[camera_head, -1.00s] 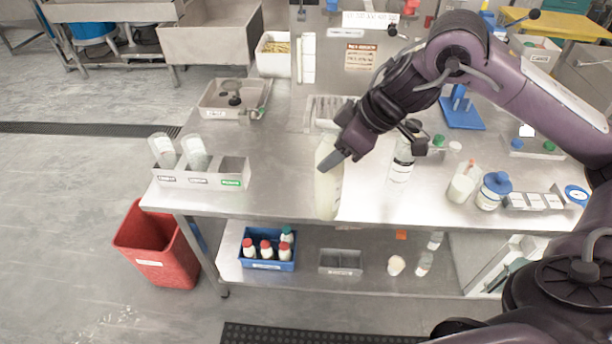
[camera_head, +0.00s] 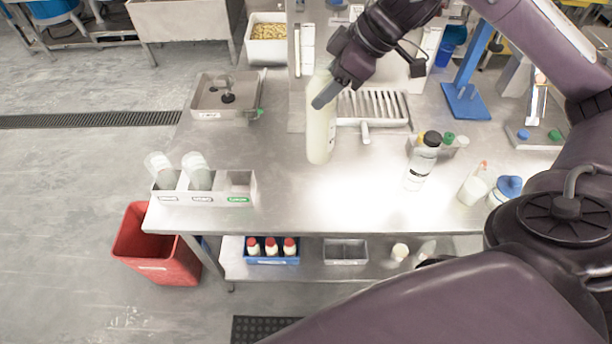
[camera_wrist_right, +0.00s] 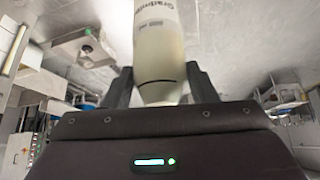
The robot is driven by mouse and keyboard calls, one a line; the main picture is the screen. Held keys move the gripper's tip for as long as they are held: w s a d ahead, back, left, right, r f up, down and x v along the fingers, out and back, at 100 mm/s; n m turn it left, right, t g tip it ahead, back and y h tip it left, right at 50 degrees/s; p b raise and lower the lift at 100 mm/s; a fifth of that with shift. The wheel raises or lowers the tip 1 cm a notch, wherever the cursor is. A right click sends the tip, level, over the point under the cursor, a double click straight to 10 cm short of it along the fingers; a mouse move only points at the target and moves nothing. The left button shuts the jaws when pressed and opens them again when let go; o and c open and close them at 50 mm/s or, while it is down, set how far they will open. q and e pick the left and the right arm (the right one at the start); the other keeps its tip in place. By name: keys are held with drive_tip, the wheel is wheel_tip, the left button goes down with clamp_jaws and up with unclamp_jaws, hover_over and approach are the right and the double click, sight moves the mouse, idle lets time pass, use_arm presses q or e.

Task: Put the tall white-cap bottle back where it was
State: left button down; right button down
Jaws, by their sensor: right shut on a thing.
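The tall pale bottle (camera_head: 321,130) is upright in my right gripper (camera_head: 330,84), over the steel table left of the slotted drain tray. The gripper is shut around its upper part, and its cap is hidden. I cannot tell whether its base touches the table. In the right wrist view the bottle (camera_wrist_right: 158,40) shows dark print and a thin dark ring, between the two fingers (camera_wrist_right: 160,88). My left gripper is not in view.
A black-capped bottle (camera_head: 422,165), a small white bottle (camera_head: 475,186) and a blue-lidded jar (camera_head: 505,190) stand on the right. A grey tray (camera_head: 205,100) is at back left. The table's middle front is clear.

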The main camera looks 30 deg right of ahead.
sight(327, 113)
drive_tip(key=f+b, duration=0.1)
drive_tip(key=f, duration=0.1)
drive_tip(key=f+b, duration=0.4)
drive_tip(key=shift+s+f, duration=0.1)
drive_tip(key=shift+s, duration=0.15)
wheel_tip(327, 113, down, 8)
drive_tip(key=shift+w+f, duration=0.1)
drive_tip(key=shift+w, duration=0.05)
drive_tip(key=shift+f+p, duration=0.3)
drive_tip(key=shift+f, duration=2.3)
drive_tip(key=c, duration=0.6)
unclamp_jaws()
drive_tip(key=shift+f, duration=0.15)
drive_tip(key=b+v, duration=0.2)
drive_tip(key=v, duration=1)
drive_tip(key=shift+s, duration=0.2)
